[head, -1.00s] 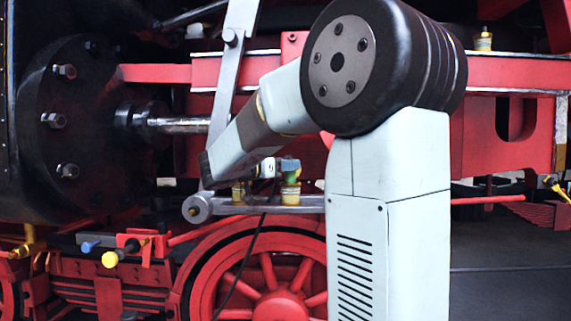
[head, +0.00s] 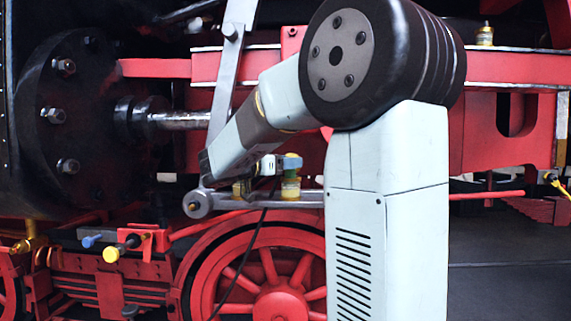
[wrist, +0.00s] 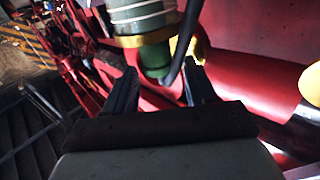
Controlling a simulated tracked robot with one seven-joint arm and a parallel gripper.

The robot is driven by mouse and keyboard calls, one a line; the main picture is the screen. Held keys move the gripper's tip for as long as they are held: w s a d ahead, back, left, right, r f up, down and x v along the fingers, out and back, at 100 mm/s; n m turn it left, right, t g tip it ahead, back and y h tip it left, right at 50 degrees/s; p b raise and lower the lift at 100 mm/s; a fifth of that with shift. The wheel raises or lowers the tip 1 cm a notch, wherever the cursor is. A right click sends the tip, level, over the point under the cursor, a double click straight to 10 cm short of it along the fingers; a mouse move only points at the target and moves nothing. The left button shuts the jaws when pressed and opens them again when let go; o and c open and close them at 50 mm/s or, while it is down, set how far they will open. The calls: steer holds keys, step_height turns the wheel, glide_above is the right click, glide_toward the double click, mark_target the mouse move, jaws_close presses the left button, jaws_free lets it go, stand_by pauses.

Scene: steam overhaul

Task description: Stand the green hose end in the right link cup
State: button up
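The green hose end (head: 291,162) stands upright at the right link cup (head: 290,188), a brass-coloured cup on the grey link bar. The wrist view shows the green piece (wrist: 155,58) against a yellow rim (wrist: 143,40), in line with a pale ringed body (wrist: 140,12); how deep it sits is unclear. My gripper (wrist: 162,78) has its two dark fingers apart, one on each side of the green piece, with gaps visible. In the head view my gripper (head: 270,165) is just left of the hose end, partly hidden by my arm.
Another brass cup (head: 241,188) stands to the left on the link bar (head: 225,202). A dark hose (head: 250,250) hangs down past the red wheel (head: 280,300). A slanted grey rod (head: 225,85) rises behind my arm.

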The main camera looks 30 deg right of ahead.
steer(key=shift+o, duration=0.6)
steer(key=s+a, duration=0.3)
steer(key=a, duration=1.1)
steer(key=s+d+f+n+g+y, duration=0.2)
steer(key=s+d+f+n+y, duration=0.4)
steer(key=s+f, duration=0.45)
steer(key=s+a+f+n+t+y, duration=0.4)
steer(key=s+a+f+n+y, duration=0.4)
steer(key=s+a+n+y, duration=0.1)
steer(key=s+n+y, duration=0.1)
steer(key=s+y, duration=0.1)
steer(key=shift+s+f+y, duration=0.3)
steer(key=shift+s+f, duration=0.05)
steer(key=shift+s, duration=0.05)
